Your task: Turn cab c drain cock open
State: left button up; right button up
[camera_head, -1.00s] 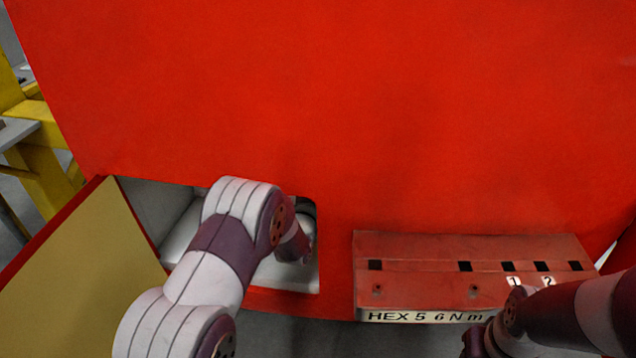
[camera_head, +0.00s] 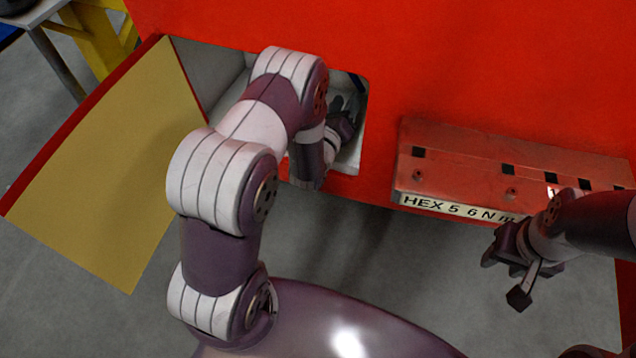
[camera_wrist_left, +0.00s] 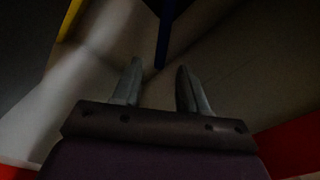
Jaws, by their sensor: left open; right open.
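My left arm reaches into an open compartment (camera_head: 222,85) in the red nosecone (camera_head: 400,50). My left gripper (camera_head: 345,112) is inside its right part, partly hidden by my arm. In the left wrist view the left gripper (camera_wrist_left: 160,85) is open, with nothing between its fingertips. A dark blue bar (camera_wrist_left: 164,35) hangs ahead of the fingers, ending near the gap between them. I cannot tell whether it is the drain cock's handle; no cock is clearly visible. My right gripper (camera_head: 505,278) is open and empty, below a red box.
The compartment's hinged door (camera_head: 110,165), yellowish inside with a red edge, stands open at left. The red box (camera_head: 500,165), lettered "HEX 5 6 N m", sits right of the opening. A yellow strip (camera_wrist_left: 71,18) shows at the wrist view's upper left. Grey floor (camera_head: 370,255) is clear.

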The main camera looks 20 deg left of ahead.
pick_arm(q)
jog(key=s+f+n+g+b, duration=0.2)
jog(key=s+f+n+g, duration=1)
jog(key=n, duration=0.8)
jog(key=s, duration=0.3)
jog(key=shift+s+f+g, duration=0.2)
jog(key=shift+s+g, duration=0.15)
jog(key=shift+g, duration=0.05)
